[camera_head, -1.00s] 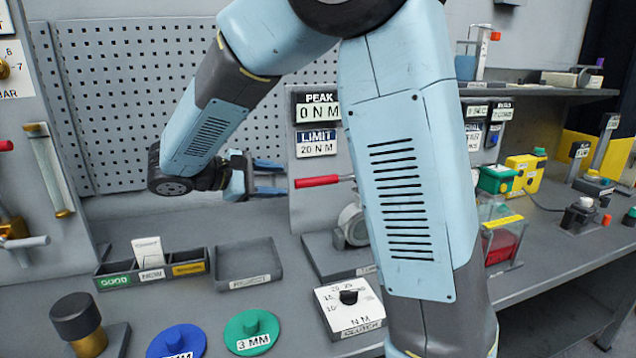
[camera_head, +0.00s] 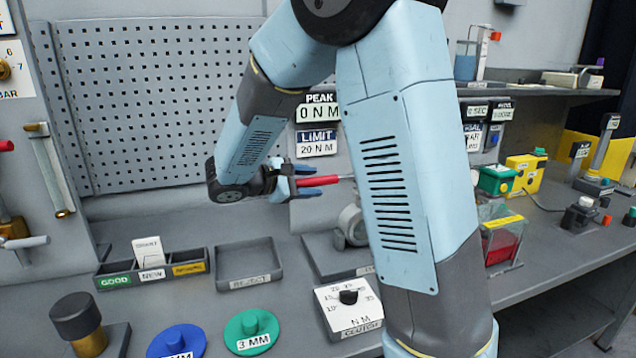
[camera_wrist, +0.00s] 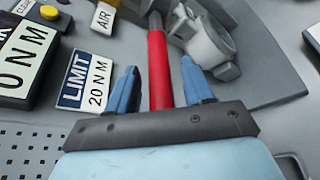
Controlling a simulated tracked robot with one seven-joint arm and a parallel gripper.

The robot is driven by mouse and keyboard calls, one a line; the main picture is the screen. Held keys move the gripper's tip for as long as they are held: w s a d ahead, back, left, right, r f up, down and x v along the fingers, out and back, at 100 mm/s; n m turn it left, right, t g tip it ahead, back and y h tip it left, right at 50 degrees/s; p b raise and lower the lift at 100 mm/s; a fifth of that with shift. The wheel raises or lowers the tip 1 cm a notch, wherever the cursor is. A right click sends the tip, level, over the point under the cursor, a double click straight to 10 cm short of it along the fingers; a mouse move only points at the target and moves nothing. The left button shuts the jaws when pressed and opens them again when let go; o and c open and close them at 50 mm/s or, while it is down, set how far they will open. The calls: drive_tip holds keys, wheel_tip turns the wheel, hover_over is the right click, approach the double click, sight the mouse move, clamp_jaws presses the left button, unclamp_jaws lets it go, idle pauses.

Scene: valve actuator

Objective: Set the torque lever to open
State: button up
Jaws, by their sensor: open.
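The torque lever has a red handle (camera_head: 318,181) that points left from a grey shaft, in front of the panel with the PEAK and LIMIT signs. In the wrist view the red handle (camera_wrist: 159,70) runs up the picture between the two blue fingers. My gripper (camera_head: 300,182) is open, with its fingers on either side of the handle's end. In the wrist view my gripper (camera_wrist: 162,88) shows a gap on both sides of the handle. Most of the shaft and the lever's mount are hidden behind my arm in the head view.
The LIMIT 20 N M sign (camera_head: 316,143) and PEAK 0 N M sign (camera_head: 318,107) stand just above the lever. A grey round fitting (camera_wrist: 208,45) is close to the right of the handle. The clutch dial (camera_head: 348,308) and reject tray (camera_head: 249,265) lie below.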

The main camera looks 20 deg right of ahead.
drive_tip(key=shift+x, duration=0.9)
drive_tip(key=shift+c, duration=0.5)
